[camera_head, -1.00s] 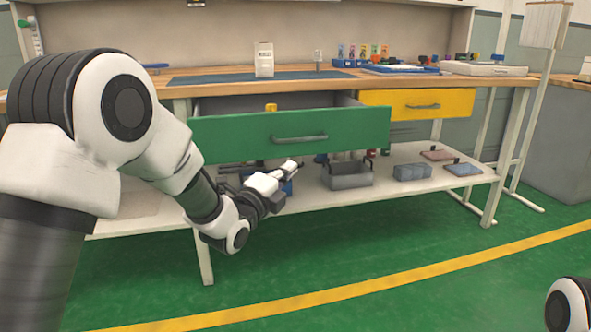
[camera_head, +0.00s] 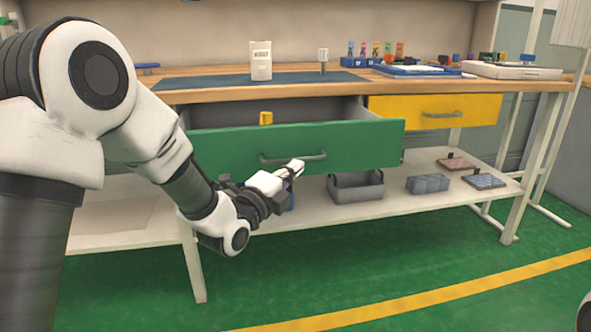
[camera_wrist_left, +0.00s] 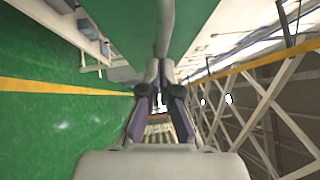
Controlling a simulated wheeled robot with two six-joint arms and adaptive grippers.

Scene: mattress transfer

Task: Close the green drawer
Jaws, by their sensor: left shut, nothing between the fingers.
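The green drawer (camera_head: 230,148) stands pulled out under the workbench, its front facing me and its grey interior showing above the front. A grey bar handle (camera_head: 293,158) runs across that front. In the left wrist view the closed fingertips (camera_wrist_left: 159,68) point along the green drawer front (camera_wrist_left: 120,25), close to a pale bar. My right gripper is out of view.
A yellow drawer (camera_head: 470,112) beside it is shut. A yellow item (camera_head: 266,118) shows inside the green drawer. The lower shelf (camera_head: 400,203) holds a grey bin (camera_head: 355,188) and blocks. The green floor in front is clear.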

